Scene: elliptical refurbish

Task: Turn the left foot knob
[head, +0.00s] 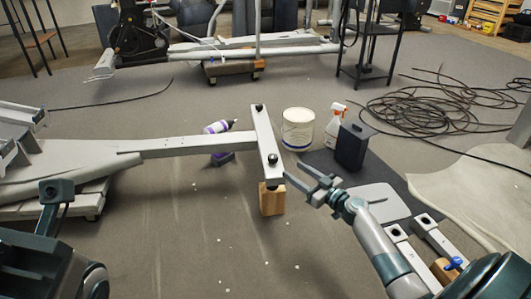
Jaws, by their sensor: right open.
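A pale crossbar (265,135) sits at the end of the elliptical's long grey beam (185,145). A dark round foot knob (272,159) is on its near end, and another dark knob (259,107) is on its far end. The picture does not show which one counts as left. My right gripper (293,171) is open, its fingers pointing left, with the tips just right of the crossbar's near end. It appears empty, and I cannot tell whether it touches the bar. My left arm shows at the lower left, but its gripper fingers do not show.
A wooden block (271,201) stands under the crossbar's near end. A white bucket (298,129), a spray bottle (335,126) and a dark box (353,147) stand behind my right gripper. Coiled cable (430,110) lies at the right. Floor left of the block is mostly clear.

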